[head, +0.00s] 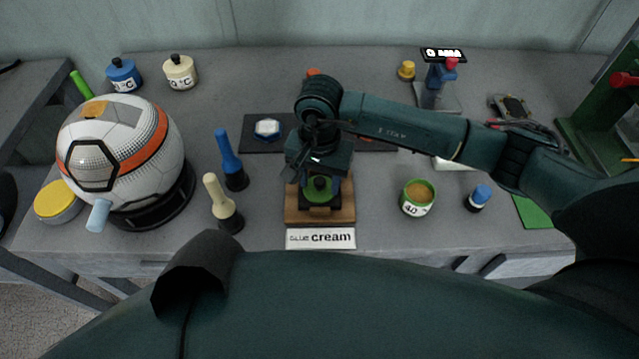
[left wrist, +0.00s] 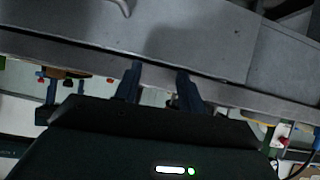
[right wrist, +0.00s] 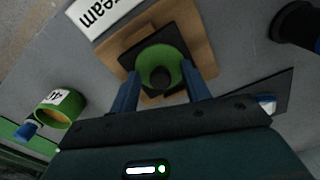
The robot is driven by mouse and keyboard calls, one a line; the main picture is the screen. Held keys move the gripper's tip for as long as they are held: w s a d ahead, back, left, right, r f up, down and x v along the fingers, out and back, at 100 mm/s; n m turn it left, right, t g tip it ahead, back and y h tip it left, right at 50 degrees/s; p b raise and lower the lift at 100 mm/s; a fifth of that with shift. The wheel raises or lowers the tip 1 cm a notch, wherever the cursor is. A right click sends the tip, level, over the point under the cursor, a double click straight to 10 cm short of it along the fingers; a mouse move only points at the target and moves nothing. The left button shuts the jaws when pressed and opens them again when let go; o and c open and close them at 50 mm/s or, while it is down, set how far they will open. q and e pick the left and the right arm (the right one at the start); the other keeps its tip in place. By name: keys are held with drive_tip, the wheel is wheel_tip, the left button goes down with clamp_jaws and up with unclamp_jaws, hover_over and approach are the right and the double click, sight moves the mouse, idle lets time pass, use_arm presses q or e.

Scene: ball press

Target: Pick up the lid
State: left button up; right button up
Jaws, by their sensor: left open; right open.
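The green lid with a dark round knob (right wrist: 160,60) lies on a black square pad on a wooden board (right wrist: 204,66). In the head view, the lid (head: 320,188) shows just below my right gripper (head: 318,178). In the right wrist view, my right gripper (right wrist: 161,76) is open, its two blue fingers at either side of the lid's near part. I cannot tell whether they touch it. My left gripper (left wrist: 160,70) is open and empty in the left wrist view, away from the lid; the head view does not show its fingers.
An open green jar (head: 416,199) with orange contents stands right of the board. A blue-capped bottle (head: 479,198) is beside it. Blue (head: 230,160) and cream (head: 222,204) handled tools and a ball (head: 124,150) stand to the left. A "cream" label (head: 321,238) lies in front.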

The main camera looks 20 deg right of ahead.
drive_tip(key=shift+c, duration=0.2)
clamp_jaws()
